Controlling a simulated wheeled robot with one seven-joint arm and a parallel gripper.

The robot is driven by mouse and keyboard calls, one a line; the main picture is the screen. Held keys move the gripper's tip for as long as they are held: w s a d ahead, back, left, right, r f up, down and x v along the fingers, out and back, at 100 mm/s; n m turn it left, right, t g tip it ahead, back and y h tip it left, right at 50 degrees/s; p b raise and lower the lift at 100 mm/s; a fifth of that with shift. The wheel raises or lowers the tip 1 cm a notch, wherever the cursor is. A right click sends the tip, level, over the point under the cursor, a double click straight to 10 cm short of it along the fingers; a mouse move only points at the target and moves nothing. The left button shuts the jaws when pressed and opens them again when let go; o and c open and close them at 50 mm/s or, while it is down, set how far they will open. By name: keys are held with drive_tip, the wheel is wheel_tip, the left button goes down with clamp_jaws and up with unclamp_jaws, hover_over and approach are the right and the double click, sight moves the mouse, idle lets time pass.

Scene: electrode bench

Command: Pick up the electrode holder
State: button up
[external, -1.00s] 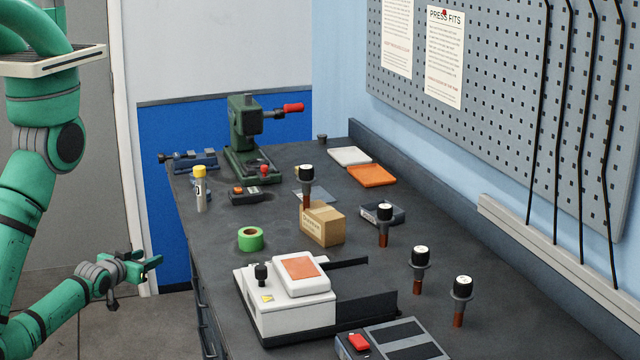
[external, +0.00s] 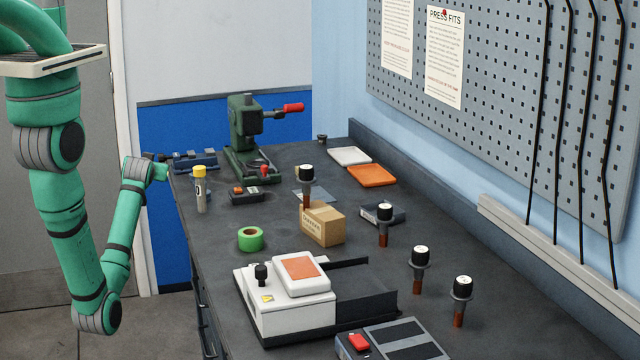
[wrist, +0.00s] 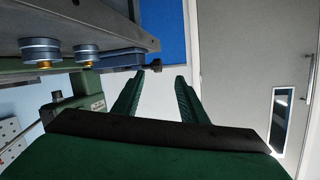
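Several electrode holders with black, white-topped heads and copper-coloured rods stand on the dark bench (external: 215,275). One (external: 306,185) is at the cardboard box, one (external: 384,225) is in the middle right, and two more (external: 420,268) (external: 461,300) stand nearer the front. My gripper (external: 158,168) is at the far left corner of the bench in the external view, well away from all of them; its fingers are hard to make out there. In the wrist view two green fingers (wrist: 160,77) stand apart with nothing between them.
A white machine (external: 290,305), green tape (external: 251,239), a cardboard box (external: 322,227), a yellow-capped bottle (external: 200,190) and a green press (external: 250,140) crowd the bench. A grey door (wrist: 240,60) fills the wrist view's right side.

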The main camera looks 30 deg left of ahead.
sight(306, 185)
drive_tip(key=w+d+r+m+t+h, duration=0.1)
drive_tip(key=w+d+r+m+h, duration=0.1)
drive_tip(key=w+d+r, duration=0.35)
drive_tip(key=s+d+r+m+t+h, duration=0.1)
drive_tip(key=d+r+m+h, duration=0.15)
drive_tip(key=d, duration=0.65)
drive_tip(key=s+d+r+m+h, duration=0.1)
drive_tip(key=d+m+h, duration=0.15)
drive_tip(key=d, duration=0.75)
drive_tip(key=s+d+m+g+h, duration=0.1)
drive_tip(key=s+d+m+h, duration=0.2)
drive_tip(key=d, duration=0.6)
drive_tip(key=s+d+f+g+h, duration=0.1)
drive_tip(key=s+d+g+h, duration=0.1)
drive_tip(key=s+d+h, duration=0.35)
drive_tip(key=s+d+m+g+h, duration=0.15)
drive_tip(key=s+d, duration=0.35)
drive_tip(key=d, duration=0.6)
drive_tip(key=shift+m, duration=0.25)
drive_tip(key=shift+x, duration=3.55)
drive_tip(key=shift+w+a, duration=0.15)
drive_tip(key=shift+a, duration=0.05)
drive_tip(key=shift+c, duration=0.3)
